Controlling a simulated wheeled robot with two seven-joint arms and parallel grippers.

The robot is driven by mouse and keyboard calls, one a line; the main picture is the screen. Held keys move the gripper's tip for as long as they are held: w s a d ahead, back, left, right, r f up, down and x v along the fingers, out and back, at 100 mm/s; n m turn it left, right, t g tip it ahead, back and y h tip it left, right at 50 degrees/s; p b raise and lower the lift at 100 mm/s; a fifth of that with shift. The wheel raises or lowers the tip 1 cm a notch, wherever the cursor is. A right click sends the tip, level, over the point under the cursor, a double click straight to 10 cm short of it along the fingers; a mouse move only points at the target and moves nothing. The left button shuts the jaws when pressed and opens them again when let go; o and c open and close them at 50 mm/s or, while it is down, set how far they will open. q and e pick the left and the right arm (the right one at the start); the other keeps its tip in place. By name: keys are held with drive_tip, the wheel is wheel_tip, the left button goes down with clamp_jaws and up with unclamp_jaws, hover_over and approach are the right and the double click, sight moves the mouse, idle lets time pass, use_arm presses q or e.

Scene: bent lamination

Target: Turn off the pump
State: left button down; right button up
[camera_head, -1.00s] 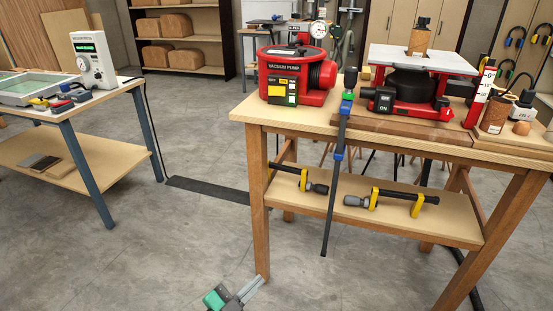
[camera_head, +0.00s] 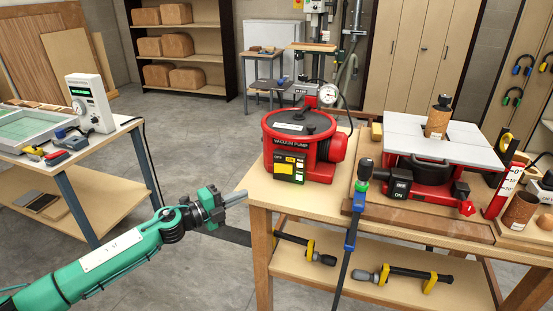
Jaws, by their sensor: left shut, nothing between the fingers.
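The red vacuum pump (camera_head: 312,122) stands on the left part of the wooden workbench (camera_head: 262,190). It has a round gauge on top and a switch panel (camera_head: 289,168) with yellow and pale buttons on its front; the button state is too small to tell. My left gripper (camera_head: 236,198), on a green arm, is in front of the bench's left edge, lower left of the pump. Its fingers are shut and empty, pointing right, apart from the pump. My right gripper is not in view.
A router table (camera_head: 440,145) with a red base stands right of the pump. A black clamp bar (camera_head: 347,250) hangs over the bench's front edge. Clamps (camera_head: 405,273) lie on the lower shelf. A second table (camera_head: 105,145) with a white control box (camera_head: 91,103) stands at left. Floor between is clear.

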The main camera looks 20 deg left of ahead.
sight(282, 168)
use_arm(q)
drive_tip(key=shift+w+a+r, duration=0.2)
drive_tip(key=shift+w+r, duration=0.05)
drive_tip(key=shift+r, duration=0.15)
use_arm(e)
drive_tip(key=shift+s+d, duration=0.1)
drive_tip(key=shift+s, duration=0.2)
